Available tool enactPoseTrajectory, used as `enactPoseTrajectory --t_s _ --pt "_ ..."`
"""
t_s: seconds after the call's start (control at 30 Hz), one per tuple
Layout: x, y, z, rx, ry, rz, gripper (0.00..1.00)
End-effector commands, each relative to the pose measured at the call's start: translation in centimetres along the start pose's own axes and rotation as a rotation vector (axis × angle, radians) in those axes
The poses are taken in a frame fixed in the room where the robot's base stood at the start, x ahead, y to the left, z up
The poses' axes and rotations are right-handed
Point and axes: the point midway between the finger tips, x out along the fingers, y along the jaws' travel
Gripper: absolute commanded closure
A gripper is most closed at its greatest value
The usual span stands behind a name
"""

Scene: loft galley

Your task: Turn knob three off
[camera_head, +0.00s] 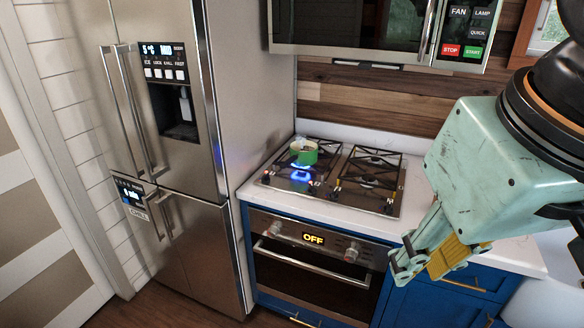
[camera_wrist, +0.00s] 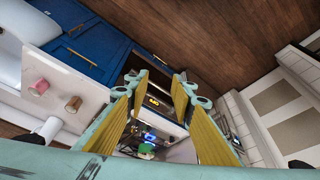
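The stove's cooktop (camera_head: 322,192) is in the middle of the head view. A blue flame (camera_head: 299,177) burns at its left side under a green pot (camera_head: 304,153); the pot also shows in the wrist view (camera_wrist: 146,148). Small knobs sit on the cooktop, too small to number or read their angle. The oven front has a left knob (camera_head: 275,228), a right knob (camera_head: 351,253) and a display (camera_head: 313,238) reading OFF. My gripper (camera_head: 416,268) is open and empty, right of the oven front in the head view. Its yellow-padded fingers (camera_wrist: 160,84) stand apart in the wrist view.
A steel fridge (camera_head: 232,110) stands left of the stove, and a microwave (camera_head: 355,25) hangs above. Blue cabinets (camera_head: 430,300) lie below the counter at right. In the wrist view, a pink cup (camera_wrist: 38,88) and a brown one (camera_wrist: 73,103) stand on the white counter.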

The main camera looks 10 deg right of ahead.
Motion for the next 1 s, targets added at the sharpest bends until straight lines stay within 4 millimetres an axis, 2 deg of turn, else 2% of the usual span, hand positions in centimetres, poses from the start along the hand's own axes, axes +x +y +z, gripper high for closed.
enactPoseTrajectory --t_s 0.27,0.67,1.0 --pt "-0.6 0.0 -3.5 -0.003 -0.018 0.0 0.77" --pt "-1.0 0.0 -11.0 -0.01 -0.05 -0.001 0.77" --pt "-0.4 0.0 -17.3 -0.016 -0.078 -0.001 0.77"
